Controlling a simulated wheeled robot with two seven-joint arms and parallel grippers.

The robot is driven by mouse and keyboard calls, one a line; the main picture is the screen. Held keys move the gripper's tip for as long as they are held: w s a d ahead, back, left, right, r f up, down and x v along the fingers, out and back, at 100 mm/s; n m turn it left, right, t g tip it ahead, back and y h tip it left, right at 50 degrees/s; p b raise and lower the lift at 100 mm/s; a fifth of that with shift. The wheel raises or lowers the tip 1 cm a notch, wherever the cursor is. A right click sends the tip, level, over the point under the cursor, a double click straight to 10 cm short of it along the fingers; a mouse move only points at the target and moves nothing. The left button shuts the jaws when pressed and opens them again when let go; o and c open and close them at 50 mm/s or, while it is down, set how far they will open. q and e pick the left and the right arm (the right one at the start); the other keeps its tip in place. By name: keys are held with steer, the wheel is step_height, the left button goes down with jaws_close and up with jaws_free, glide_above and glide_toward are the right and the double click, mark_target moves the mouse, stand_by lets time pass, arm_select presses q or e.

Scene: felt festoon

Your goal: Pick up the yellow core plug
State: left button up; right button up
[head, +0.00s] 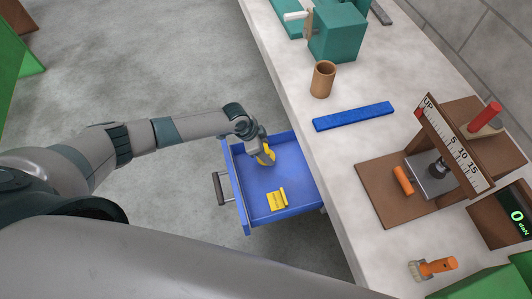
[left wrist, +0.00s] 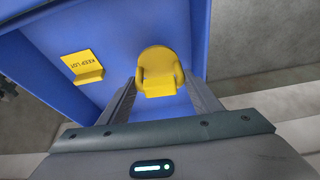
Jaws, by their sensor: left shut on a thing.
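The yellow core plug (head: 268,156) is in the pulled-out blue drawer (head: 243,205), near its far left corner. My left gripper (head: 262,152) reaches down into the drawer and is shut on the plug. In the left wrist view the plug (left wrist: 159,62) has a rounded top and a block-like front, and sits between the two fingers (left wrist: 160,84). Part of it is hidden by the gripper in the head view. I cannot tell whether it still touches the drawer floor. My right gripper is not in view.
A yellow lettered piece (head: 277,199) lies in the drawer, apart from the plug. The drawer walls stand close around my gripper. On the bench are a blue bar (head: 353,116), a brown cup (head: 322,79), a teal machine (head: 336,35) and an orange cylinder (head: 403,180) on a brown board.

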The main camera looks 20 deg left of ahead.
arm_select(q)
steer(key=shift+s+d+r+b, duration=0.15)
steer(key=shift+d+r+b, duration=0.1)
steer(key=shift+r, duration=0.3)
steer(key=shift+s+d+r+b, duration=0.1)
steer(key=shift+d+r+b, duration=0.1)
steer(key=shift+r, duration=0.35)
steer(key=s+d+r+b, duration=0.2)
steer(key=s+d+r, duration=0.4)
steer(key=d, duration=0.2)
steer(key=shift+d+r, duration=0.35)
steer(key=shift+d, duration=0.05)
